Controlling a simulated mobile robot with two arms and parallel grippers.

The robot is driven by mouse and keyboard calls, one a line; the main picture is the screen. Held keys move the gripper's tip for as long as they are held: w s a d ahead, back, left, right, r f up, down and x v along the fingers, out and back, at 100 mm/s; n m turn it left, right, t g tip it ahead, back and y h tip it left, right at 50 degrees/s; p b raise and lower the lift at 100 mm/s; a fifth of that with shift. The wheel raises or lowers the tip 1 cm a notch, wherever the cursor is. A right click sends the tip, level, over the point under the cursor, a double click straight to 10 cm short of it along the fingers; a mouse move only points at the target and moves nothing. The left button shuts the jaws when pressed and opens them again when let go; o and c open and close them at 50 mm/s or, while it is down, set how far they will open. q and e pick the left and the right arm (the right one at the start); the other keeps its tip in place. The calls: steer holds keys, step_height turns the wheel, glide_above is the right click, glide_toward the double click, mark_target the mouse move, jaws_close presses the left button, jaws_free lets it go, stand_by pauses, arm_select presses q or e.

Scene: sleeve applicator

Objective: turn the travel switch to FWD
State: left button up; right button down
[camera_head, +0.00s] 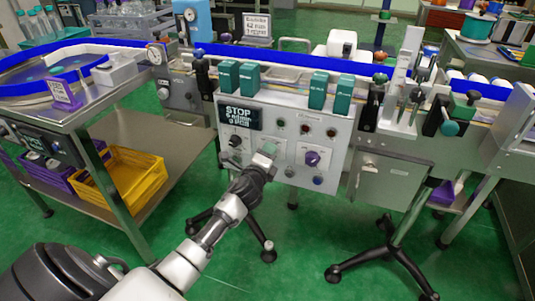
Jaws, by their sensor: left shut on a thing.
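The grey control panel (343,137) faces me on the front of the conveyor, with a dark display (241,115) at its upper left. My left arm reaches in from the lower left. Its gripper (266,152) is at the panel, below the display, shut on a small control there, which seems to be the travel switch. The gripper hides most of that control, so its position cannot be told. A black knob (235,141) is to the left and a purple knob (312,158) to the right. The small labels are unreadable. My right gripper is not in view.
Green blocks (229,75) stand in pairs above the panel. A grey box (386,182) is to its right. A steel table (75,107) with a yellow crate (136,178) below is at left. Black-footed stands (391,240) rise from the green floor.

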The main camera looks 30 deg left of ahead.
arm_select(q)
steer(key=shift+f+n, duration=0.1)
steer(key=shift+n, duration=1)
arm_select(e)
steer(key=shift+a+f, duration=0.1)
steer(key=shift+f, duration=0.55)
arm_select(q)
steer(key=o, duration=0.9)
steer(key=shift+o, duration=0.2)
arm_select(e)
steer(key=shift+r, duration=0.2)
